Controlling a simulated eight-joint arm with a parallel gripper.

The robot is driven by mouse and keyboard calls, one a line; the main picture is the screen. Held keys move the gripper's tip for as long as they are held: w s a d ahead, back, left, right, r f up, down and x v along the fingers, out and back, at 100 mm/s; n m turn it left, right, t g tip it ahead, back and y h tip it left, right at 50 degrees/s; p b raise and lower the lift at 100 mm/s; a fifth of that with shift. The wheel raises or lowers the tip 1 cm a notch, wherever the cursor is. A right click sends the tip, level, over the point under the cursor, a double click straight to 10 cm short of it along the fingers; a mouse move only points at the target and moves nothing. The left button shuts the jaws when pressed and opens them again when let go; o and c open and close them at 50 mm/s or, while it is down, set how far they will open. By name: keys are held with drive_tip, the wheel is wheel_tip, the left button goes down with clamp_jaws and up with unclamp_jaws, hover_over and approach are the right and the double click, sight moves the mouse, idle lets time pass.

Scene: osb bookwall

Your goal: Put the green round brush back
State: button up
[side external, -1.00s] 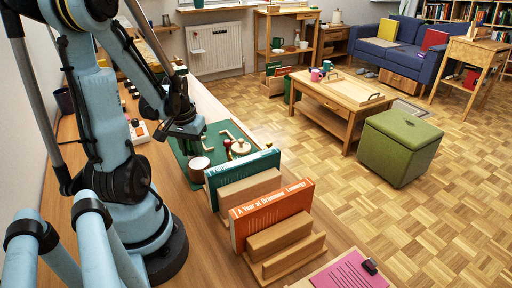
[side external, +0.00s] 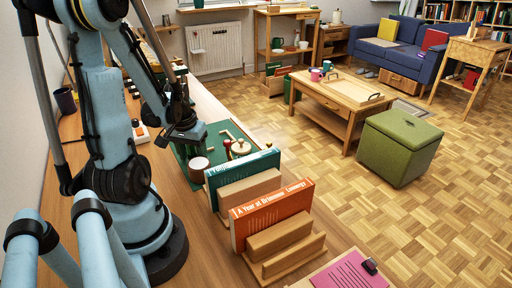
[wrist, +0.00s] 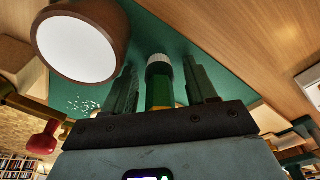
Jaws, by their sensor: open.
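The green round brush (wrist: 160,84), with a green body and a ribbed white end, shows in the wrist view between the two fingers of my gripper (wrist: 162,82). The fingers stand apart, with a visible gap on each side of it. In the side view my gripper (side external: 182,148) is low over the far left part of the green mat (side external: 222,128), and I cannot make out the brush there. The lower part of the brush is hidden behind my gripper body in the wrist view.
A brown round pot with a white top (side external: 198,168) stands close to my gripper; it also shows in the wrist view (wrist: 76,46). A red-ended piece (wrist: 44,140) lies beyond it. A teal book (side external: 240,170) and an orange book (side external: 272,212) stand upright in wooden holders nearby.

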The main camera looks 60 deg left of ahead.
sight(190, 157)
drive_tip(key=shift+r, duration=0.1)
drive_tip(key=shift+s+d+r, duration=0.5)
drive_tip(key=shift+d+r, duration=0.05)
drive_tip(key=shift+r, duration=5.35)
drive_tip(key=w+d+m+t, duration=0.1)
drive_tip(key=w+d, duration=0.1)
drive_tip(key=d, duration=0.1)
drive_tip(key=w+d+m, duration=0.1)
drive_tip(key=w+d, duration=0.2)
drive_tip(key=w+d+m+t, duration=0.1)
drive_tip(key=w+d+m, duration=0.1)
drive_tip(key=w+d, duration=0.1)
drive_tip(key=shift+w+r+t+y, duration=0.1)
drive_tip(key=shift+r+t+y, duration=0.2)
drive_tip(key=shift+y, duration=0.1)
drive_tip(key=w+d+m+t, duration=0.1)
drive_tip(key=d, duration=0.3)
drive_tip(key=w+d+m+t+h, duration=0.1)
drive_tip(key=d+m, duration=0.1)
drive_tip(key=d, duration=0.3)
drive_tip(key=w+d+m+t, duration=0.1)
drive_tip(key=w+d+m, duration=0.1)
drive_tip(key=d, duration=0.2)
drive_tip(key=shift+w+d+r+t+h, duration=0.1)
drive_tip(key=shift+d+r+t+h, duration=0.2)
drive_tip(key=shift+r+h, duration=0.1)
